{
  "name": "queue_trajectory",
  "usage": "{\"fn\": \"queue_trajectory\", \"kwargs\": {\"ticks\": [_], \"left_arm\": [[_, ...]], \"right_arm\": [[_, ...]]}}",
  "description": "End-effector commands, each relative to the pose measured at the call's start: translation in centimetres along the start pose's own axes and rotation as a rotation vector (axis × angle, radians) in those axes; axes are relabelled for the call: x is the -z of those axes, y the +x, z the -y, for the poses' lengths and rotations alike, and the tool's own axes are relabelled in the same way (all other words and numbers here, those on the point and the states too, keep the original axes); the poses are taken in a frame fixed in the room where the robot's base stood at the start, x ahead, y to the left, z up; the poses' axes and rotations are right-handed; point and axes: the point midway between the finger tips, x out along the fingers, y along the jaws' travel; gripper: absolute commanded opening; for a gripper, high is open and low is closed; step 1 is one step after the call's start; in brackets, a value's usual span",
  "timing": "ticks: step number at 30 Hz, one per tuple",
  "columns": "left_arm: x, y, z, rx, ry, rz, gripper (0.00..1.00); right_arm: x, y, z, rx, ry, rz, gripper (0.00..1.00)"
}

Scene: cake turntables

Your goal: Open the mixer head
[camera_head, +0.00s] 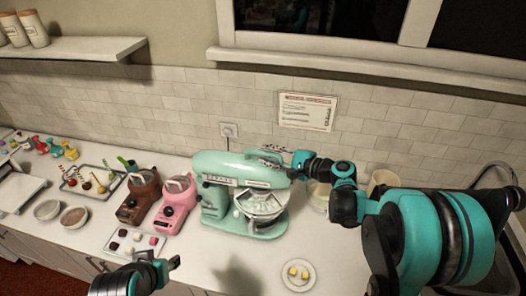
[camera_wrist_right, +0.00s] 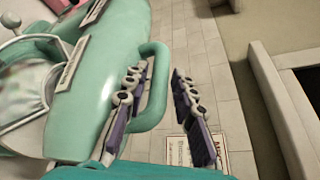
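A mint-green stand mixer (camera_head: 213,205) stands on the counter with its head (camera_head: 225,165) level over a bowl (camera_head: 262,203). In the right wrist view the mixer head (camera_wrist_right: 115,75) carries a looped green handle (camera_wrist_right: 160,85). My right gripper (camera_head: 276,153) is at the top of the mixer head. In the wrist view its fingers (camera_wrist_right: 160,100) are apart: one is in the gap between head and handle, the other outside the handle with a visible space. My left gripper (camera_head: 173,263) is low at the front of the counter, away from the mixer; its finger opening is unclear.
A pink machine (camera_head: 173,205) and a brown one (camera_head: 138,200) stand left of the mixer. A tray of sweets (camera_head: 134,243) lies before them. A small plate (camera_head: 298,276) with yellow pieces is at the front. Pale containers (camera_head: 382,182) stand behind my right arm.

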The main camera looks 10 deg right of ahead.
Motion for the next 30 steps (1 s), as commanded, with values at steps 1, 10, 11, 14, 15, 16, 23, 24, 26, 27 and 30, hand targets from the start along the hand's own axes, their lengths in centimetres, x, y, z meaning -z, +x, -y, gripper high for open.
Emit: {"fn": "queue_trajectory", "kwargs": {"ticks": [1, 10, 11, 14, 15, 16, 23, 24, 26, 27, 30], "left_arm": [[0.0, 0.0, 0.0, 0.0, 0.0, 0.0, 0.4], [0.1, -0.1, 0.0, 0.0, 0.0, 0.0, 0.4], [0.1, -0.1, 0.0, 0.0, 0.0, 0.0, 0.4], [0.1, -0.1, 0.0, 0.0, 0.0, 0.0, 0.4], [0.1, -0.1, 0.0, 0.0, 0.0, 0.0, 0.4], [0.1, -0.1, 0.0, 0.0, 0.0, 0.0, 0.4], [0.1, -0.1, 0.0, 0.0, 0.0, 0.0, 0.4], [0.1, -0.1, 0.0, 0.0, 0.0, 0.0, 0.4], [0.1, -0.2, 0.0, 0.0, 0.0, 0.0, 0.4], [0.2, -0.2, 0.0, 0.0, 0.0, 0.0, 0.4], [0.5, -0.7, 0.0, 0.0, 0.0, 0.0, 0.4]], "right_arm": [[-0.1, 0.8, 0.0, -0.001, -0.001, 0.001, 0.26], [0.0, 2.9, 0.0, -0.001, -0.001, -0.001, 0.26], [0.0, 2.9, 0.0, -0.001, -0.001, -0.001, 0.26], [0.0, 2.9, 0.0, 0.0, -0.001, -0.001, 0.26], [0.0, 2.9, 0.0, 0.0, -0.001, -0.001, 0.26], [0.0, 2.9, 0.0, 0.0, -0.001, -0.001, 0.24], [0.0, 2.8, 0.0, 0.0, -0.001, -0.001, 0.0], [0.0, 2.8, 0.1, 0.0, -0.001, -0.001, 0.0], [-0.1, 2.9, 0.1, -0.002, -0.002, -0.002, 0.0], [-0.2, 2.9, 0.2, -0.004, -0.003, -0.004, 0.0], [-0.6, 3.0, 0.6, -0.017, -0.01, -0.014, 0.0]]}}
